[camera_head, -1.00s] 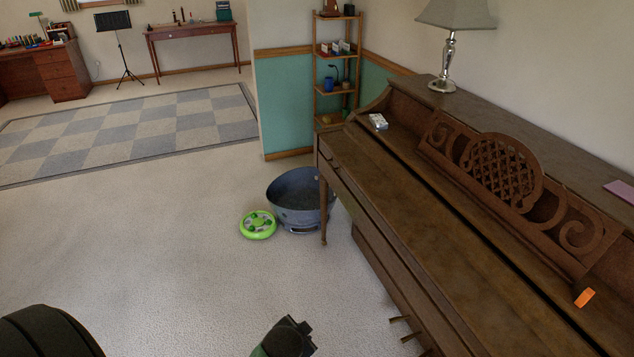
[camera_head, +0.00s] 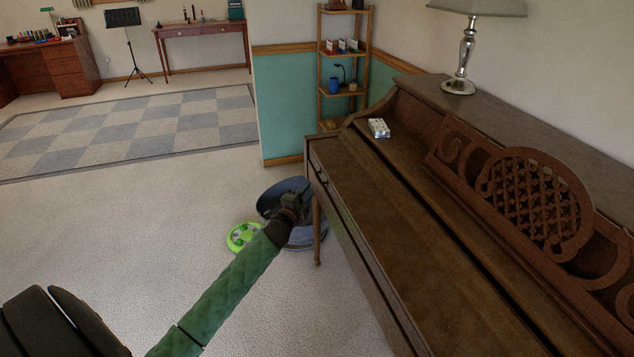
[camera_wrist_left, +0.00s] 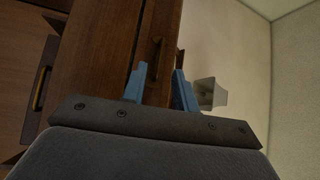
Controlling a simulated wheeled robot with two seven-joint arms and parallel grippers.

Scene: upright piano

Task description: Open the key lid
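The brown wooden piano (camera_head: 345,270) fills the right of the head view. Its key lid (camera_head: 400,225) lies flat and closed, with no keys showing. My left gripper (camera_head: 305,190) is near the piano's front left corner, in front of the lid's edge. In the left wrist view, my blue gripper fingers (camera_wrist_left: 160,76) are apart with nothing between them. A slim handle (camera_wrist_left: 155,50) on brown wood shows just beyond the fingertips, apart from them. A second handle (camera_wrist_left: 40,88) shows at the left. My right gripper is out of view.
A small white box (camera_head: 379,128) and a lamp (camera_head: 464,60) are on the piano.

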